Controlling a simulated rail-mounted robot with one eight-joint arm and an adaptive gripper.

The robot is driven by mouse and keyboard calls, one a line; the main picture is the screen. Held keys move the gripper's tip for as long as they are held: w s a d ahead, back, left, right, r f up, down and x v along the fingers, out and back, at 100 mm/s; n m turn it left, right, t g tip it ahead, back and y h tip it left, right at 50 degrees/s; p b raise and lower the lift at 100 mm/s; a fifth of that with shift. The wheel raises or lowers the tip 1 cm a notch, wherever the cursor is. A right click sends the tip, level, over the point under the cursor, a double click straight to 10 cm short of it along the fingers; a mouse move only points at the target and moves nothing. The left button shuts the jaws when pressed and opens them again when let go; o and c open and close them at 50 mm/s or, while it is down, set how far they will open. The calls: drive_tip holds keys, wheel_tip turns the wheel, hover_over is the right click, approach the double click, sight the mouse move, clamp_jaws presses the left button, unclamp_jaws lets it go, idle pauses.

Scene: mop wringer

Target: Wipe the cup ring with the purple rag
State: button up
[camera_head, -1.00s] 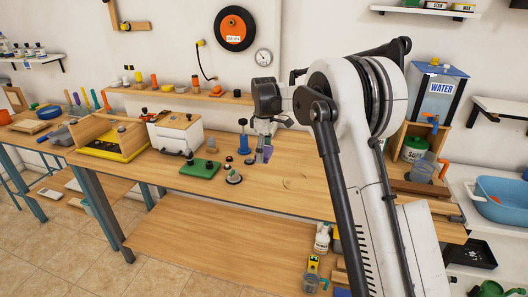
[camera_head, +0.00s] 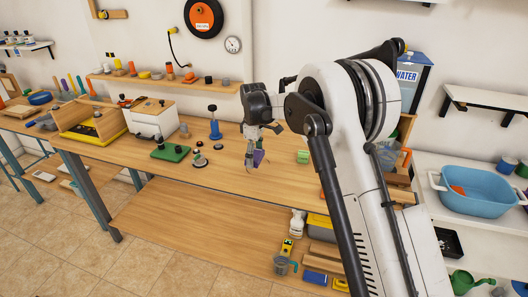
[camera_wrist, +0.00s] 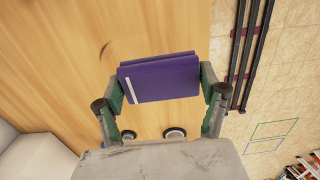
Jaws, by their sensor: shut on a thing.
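My gripper (camera_head: 254,160) is shut on the purple rag (camera_wrist: 160,80), which is folded into a flat pad with a white stripe near one edge. In the head view the rag (camera_head: 259,157) hangs low at the fingers, over the workbench (camera_head: 230,185). I cannot tell whether it touches the wood. In the wrist view a dark curved mark, part of the cup ring (camera_wrist: 104,50), shows on the wood beyond the rag's upper left corner, apart from the rag. In the head view the ring is too faint to make out clearly near my gripper.
A blue-based upright tool (camera_head: 214,130), a green block (camera_head: 170,153) and small dark-topped pieces (camera_head: 199,161) stand left of my gripper. A green cup (camera_head: 303,157) stands to its right, near my arm. The front middle of the bench is clear.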

sight(255, 174)
drive_tip(key=shift+a+f+b, duration=0.2)
drive_tip(key=shift+f+b, duration=0.1)
drive_tip(key=shift+f, duration=0.55)
drive_tip(key=shift+d+f+b, duration=0.1)
drive_tip(key=shift+f+b, duration=0.55)
drive_tip(key=shift+f, duration=1.35)
drive_tip(key=shift+f+b, duration=0.5)
drive_tip(key=shift+f, duration=0.15)
drive_tip(key=shift+w+d, duration=0.55)
drive_tip(key=shift+w, duration=1.15)
drive_tip(key=shift+w+d, duration=0.5)
drive_tip(key=shift+w, duration=1.25)
drive_tip(key=shift+w+d, duration=0.55)
drive_tip(key=shift+w, duration=1.15)
drive_tip(key=shift+b, duration=0.35)
drive_tip(key=shift+f, duration=0.1)
drive_tip(key=shift+s, duration=0.15)
